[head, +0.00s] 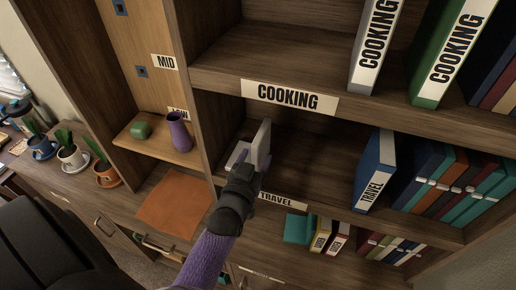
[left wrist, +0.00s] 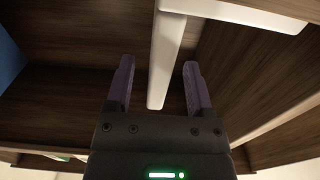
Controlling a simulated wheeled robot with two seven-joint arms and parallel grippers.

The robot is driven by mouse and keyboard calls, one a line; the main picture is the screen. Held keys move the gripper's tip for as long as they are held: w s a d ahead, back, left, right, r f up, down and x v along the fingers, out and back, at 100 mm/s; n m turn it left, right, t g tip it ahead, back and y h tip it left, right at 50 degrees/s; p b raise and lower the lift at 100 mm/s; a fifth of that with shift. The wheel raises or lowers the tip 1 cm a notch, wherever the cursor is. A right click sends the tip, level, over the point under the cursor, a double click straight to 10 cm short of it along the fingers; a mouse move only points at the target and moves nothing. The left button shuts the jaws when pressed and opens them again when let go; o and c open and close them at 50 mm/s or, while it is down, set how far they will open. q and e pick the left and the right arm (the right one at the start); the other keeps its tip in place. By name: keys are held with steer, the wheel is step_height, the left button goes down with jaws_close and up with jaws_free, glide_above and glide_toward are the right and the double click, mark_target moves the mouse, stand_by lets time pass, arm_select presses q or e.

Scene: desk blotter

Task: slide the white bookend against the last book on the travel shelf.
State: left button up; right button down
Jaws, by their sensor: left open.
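The white bookend (head: 263,146) stands at the left end of the travel shelf (head: 315,165), its upright plate facing the books. The blue travel book (head: 375,175) stands further right, with a wide bare stretch of shelf between. My left gripper (head: 248,162) is at the bookend from the front, partly hiding its lower part. In the left wrist view the bookend's white plate (left wrist: 166,50) lies between the two open purple fingers (left wrist: 159,66), with a visible gap to each. My right gripper is not in view.
The cooking shelf (head: 225,72) with binders hangs above the travel shelf. A wooden divider (head: 207,115) closes the left side. More books fill the shelf's right end.

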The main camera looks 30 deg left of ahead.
arm_select(q)
steer(key=shift+x, duration=1.85)
jaws_close()
